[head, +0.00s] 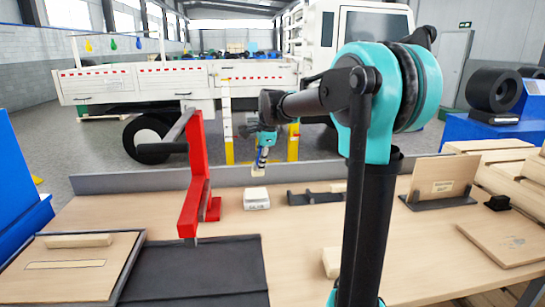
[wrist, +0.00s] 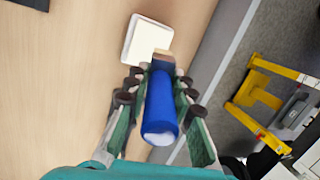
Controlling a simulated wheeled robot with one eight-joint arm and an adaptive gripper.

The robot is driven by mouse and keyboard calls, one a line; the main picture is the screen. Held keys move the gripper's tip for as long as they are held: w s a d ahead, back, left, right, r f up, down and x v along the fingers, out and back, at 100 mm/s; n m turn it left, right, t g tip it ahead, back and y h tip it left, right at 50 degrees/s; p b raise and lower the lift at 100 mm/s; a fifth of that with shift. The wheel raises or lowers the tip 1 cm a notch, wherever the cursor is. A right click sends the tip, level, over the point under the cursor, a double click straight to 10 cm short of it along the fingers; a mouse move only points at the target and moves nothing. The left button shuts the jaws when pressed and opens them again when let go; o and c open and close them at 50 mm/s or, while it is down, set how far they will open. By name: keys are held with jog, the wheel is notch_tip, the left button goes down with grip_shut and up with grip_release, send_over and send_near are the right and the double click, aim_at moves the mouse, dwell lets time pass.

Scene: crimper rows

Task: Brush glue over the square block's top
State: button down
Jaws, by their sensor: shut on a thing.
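My gripper (head: 265,137) is shut on a brush with a blue handle, which it holds pointing down over the back middle of the table. The brush's blue handle (wrist: 161,105) lies between the fingers in the wrist view, with its brown tip end (wrist: 163,62) beyond them. A small white square thing with a cream top (head: 256,194) and dark marks on its front sits just below the brush. In the wrist view this white square (wrist: 146,39) is at the tip's upper left. I cannot tell whether tip and top touch. A pale block (head: 331,262) is partly hidden behind my arm.
A red upright frame (head: 200,185) stands left of the white square. A dark low holder (head: 312,198) is to its right. A black mat (head: 200,275) and a wooden board (head: 65,265) lie front left. A panel on a stand (head: 440,182) is at right.

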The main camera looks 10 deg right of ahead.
jog(key=shift+w+a+f, duration=0.3)
jog(key=shift+a+f, duration=0.1)
jog(key=shift+f, duration=2.9)
jog(key=shift+f, duration=1.2)
dwell(0.3)
jog(key=shift+r, duration=3.55)
jog(key=shift+s, duration=0.1)
